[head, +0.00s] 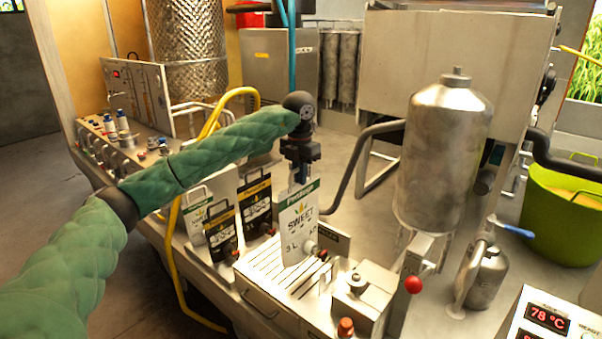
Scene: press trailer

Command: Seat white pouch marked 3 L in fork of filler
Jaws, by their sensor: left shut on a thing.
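The white pouch marked 3 L (295,232), with a green top band and the word SWEET, hangs upright from my left gripper (300,176). The gripper is shut on its top edge. The pouch's spout with a dark red cap (322,255) sticks out at its lower right. The pouch is over the slotted tray of the filler (262,278); I cannot tell whether its bottom touches. The filler's metal block (362,296) stands just right of and in front of the pouch. Its fork is small and hard to make out near the spout. My right gripper is not in view.
Two black pouches (258,203) (220,238) and another white pouch (194,218) stand left of the held pouch. A steel tank (444,160) and a red-knobbed lever (414,285) are to the right. A yellow hose (178,262) runs down the left side.

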